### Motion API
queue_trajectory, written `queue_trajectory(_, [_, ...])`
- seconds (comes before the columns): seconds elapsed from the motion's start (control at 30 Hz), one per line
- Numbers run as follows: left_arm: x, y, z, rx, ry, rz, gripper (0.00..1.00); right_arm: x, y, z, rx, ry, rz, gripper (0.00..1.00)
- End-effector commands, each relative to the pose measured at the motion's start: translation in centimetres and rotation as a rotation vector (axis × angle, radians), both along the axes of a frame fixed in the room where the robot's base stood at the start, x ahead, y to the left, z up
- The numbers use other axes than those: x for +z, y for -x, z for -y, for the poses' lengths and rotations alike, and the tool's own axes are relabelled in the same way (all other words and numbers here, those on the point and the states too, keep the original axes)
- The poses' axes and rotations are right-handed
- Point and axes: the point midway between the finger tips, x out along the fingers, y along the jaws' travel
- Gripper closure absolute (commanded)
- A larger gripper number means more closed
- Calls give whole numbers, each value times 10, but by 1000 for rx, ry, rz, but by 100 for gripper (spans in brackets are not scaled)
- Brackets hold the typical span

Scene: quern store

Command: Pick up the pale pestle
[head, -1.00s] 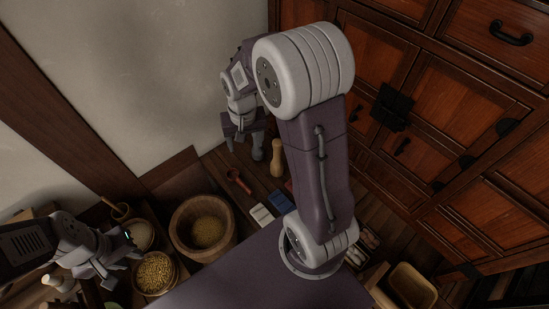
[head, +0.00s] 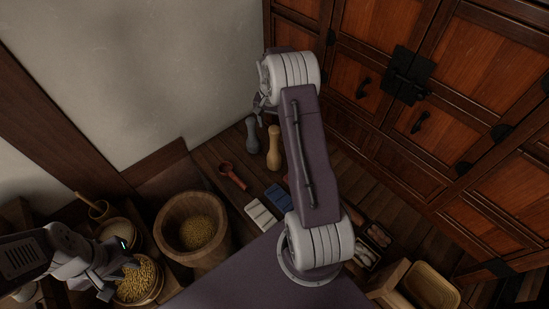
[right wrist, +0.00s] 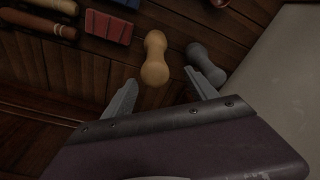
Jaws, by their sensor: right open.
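The pale pestle (head: 274,147) is a tan, waisted wooden piece standing on the dark plank surface near the wall. A grey pestle (head: 252,135) stands just left of it. In the right wrist view the pale pestle (right wrist: 155,60) shows beyond and between the fingertips of my open right gripper (right wrist: 161,92), with nothing held. The grey pestle (right wrist: 206,66) is close to the right finger there. In the head view my right arm hides most of that gripper. My left gripper (head: 122,281) has its fingers apart over a bowl of grain (head: 138,280) at lower left.
A large wooden mortar (head: 193,232) stands to the left. A wooden cabinet (head: 450,110) bounds the right, a plaster wall (head: 150,80) the back.

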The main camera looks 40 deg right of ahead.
Motion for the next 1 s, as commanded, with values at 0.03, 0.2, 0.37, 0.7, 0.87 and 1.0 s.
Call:
queue_trajectory(0.03, [-2,0,0,0,0,0,72,-4,0,0,0,1,1,33])
queue_trajectory(0.2, [-10,0,0,0,0,0,72,-23,5,1,0,-1,-1,33])
queue_trajectory(0.37, [-18,0,0,0,0,0,72,-50,8,3,1,0,0,33])
queue_trajectory(0.7, [-18,0,0,0,0,0,72,-55,6,4,2,1,2,45])
queue_trajectory(0.87, [-18,0,0,0,0,0,72,-55,6,4,2,1,2,89])
queue_trajectory(1.0, [-18,0,0,0,0,0,72,-54,6,4,2,3,4,100])
